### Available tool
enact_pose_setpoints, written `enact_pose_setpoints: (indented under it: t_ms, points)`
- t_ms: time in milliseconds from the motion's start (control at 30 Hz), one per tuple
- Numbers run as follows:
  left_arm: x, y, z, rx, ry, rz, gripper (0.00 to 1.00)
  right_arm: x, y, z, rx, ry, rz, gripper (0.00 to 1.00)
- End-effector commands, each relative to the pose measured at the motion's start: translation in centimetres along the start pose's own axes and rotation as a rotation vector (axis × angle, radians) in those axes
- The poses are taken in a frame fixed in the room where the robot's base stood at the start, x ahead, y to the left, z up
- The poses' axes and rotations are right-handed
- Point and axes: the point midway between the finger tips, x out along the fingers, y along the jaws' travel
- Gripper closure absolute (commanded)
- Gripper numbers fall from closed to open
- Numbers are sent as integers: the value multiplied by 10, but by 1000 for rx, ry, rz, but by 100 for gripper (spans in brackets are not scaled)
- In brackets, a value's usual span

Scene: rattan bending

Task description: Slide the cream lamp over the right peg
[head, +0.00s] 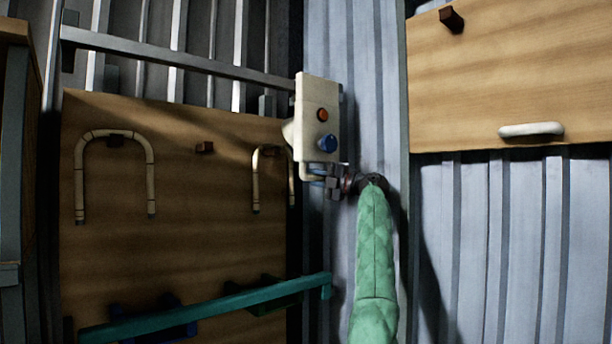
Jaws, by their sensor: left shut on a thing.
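The cream lamp (309,108) is a pale upright box with an orange knob and a blue knob, and a rounded cream part sticks out at its left. It hangs in the air before the right edge of the wooden board (190,240). My left gripper (325,177) is shut at the lamp's lower end, with its green arm below; the exact grip is partly hidden. A square brown peg (205,147) stands bare on the board. My right gripper is not in view.
A U-shaped cane (150,180) hangs over a left peg (115,141). A smaller bent cane (256,180) is just left of the lamp. A teal bar (220,308) crosses below. A wooden panel (500,70) with a pale handle (530,130) is at right.

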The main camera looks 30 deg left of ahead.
Motion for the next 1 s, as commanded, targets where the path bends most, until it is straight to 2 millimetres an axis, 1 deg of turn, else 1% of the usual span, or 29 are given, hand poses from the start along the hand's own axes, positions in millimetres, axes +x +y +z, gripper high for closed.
enact_pose_setpoints:
  t_ms: [33, 333, 367, 400, 467, 767, 900, 1000]
  points:
    - [-5, 5, 4, -1, -12, 6, 100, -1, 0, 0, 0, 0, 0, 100]
    - [-7, 4, 5, -1, -14, 6, 100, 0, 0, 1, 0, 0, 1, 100]
    - [-7, 4, 5, -1, -15, 6, 78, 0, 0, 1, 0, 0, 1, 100]
    - [-8, 4, 5, -1, -15, 6, 70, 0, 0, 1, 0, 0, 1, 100]
    - [-7, 4, 4, -1, -14, 5, 59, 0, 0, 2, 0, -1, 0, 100]
    - [-4, 2, 3, 0, -8, 2, 59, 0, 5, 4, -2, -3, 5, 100]
    - [-4, 1, 2, 0, -7, 2, 59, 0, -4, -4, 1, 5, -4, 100]
    - [-1, 0, -3, -1, -6, 2, 59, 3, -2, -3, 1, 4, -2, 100]
